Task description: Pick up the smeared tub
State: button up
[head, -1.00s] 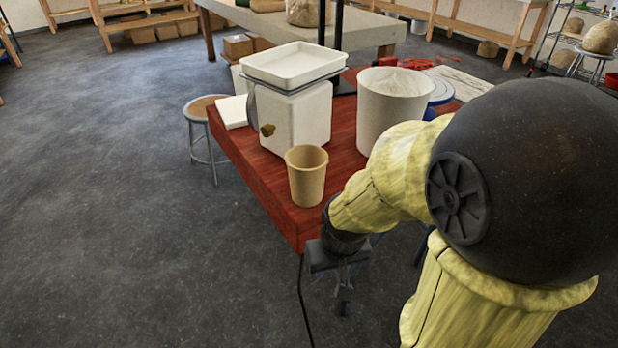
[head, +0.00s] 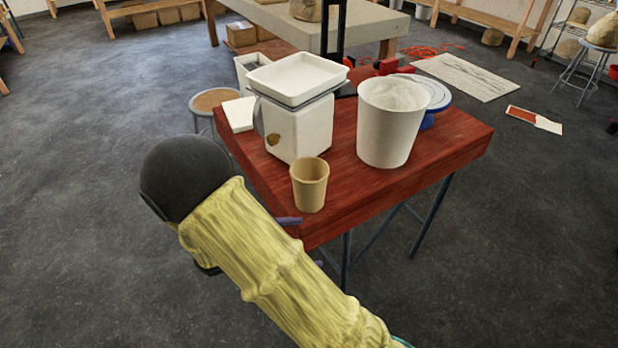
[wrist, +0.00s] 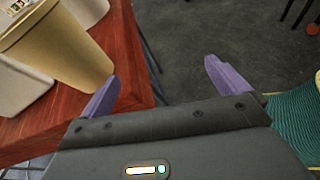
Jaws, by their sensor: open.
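A tan, open-topped tub (head: 310,185) stands upright near the front corner of the red table; it also fills the upper left of the wrist view (wrist: 62,48). A larger white tub (head: 386,125), holding something pale, stands behind it to the right. No smear is clear on either tub, so I cannot tell which is the smeared one. My gripper (wrist: 163,84) is open and empty, its purple fingers apart. In the wrist view the tan tub is beyond the left finger, outside the jaws. In the head view my arm hides most of the gripper, at the table's front edge.
A white scale-like box (head: 300,125) with a brown patch carries a white tray (head: 298,76) close behind the tan tub. A blue-based disc (head: 436,98) is behind the white tub. The table's (head: 440,150) right part is bare. A stool (head: 215,99) stands left.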

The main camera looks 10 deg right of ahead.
aim_at(300, 198)
jog(key=w+a+r+n+t+h+p, duration=0.1)
jog(key=w+a+r+n+t, duration=0.1)
jog(key=w+a+n+t, duration=0.2)
jog(key=a+n+t, duration=0.2)
jog(key=a+t, duration=0.1)
jog(key=a, duration=0.1)
jog(key=shift+a+r+t+p, duration=0.25)
jog(key=shift+t+p, duration=0.05)
jog(key=shift+t, duration=0.1)
jog(key=shift+d, duration=0.1)
jog(key=p+x, duration=0.1)
jog(key=x, duration=1)
jog(key=shift+w+d+r, duration=0.1)
jog(key=shift+d, duration=0.2)
jog(key=shift+w+d, duration=0.15)
jog(key=shift+d, duration=0.05)
jog(key=p+x, duration=0.1)
jog(key=x, duration=0.4)
jog(key=shift+w, duration=0.25)
jog(key=shift+c, duration=0.2)
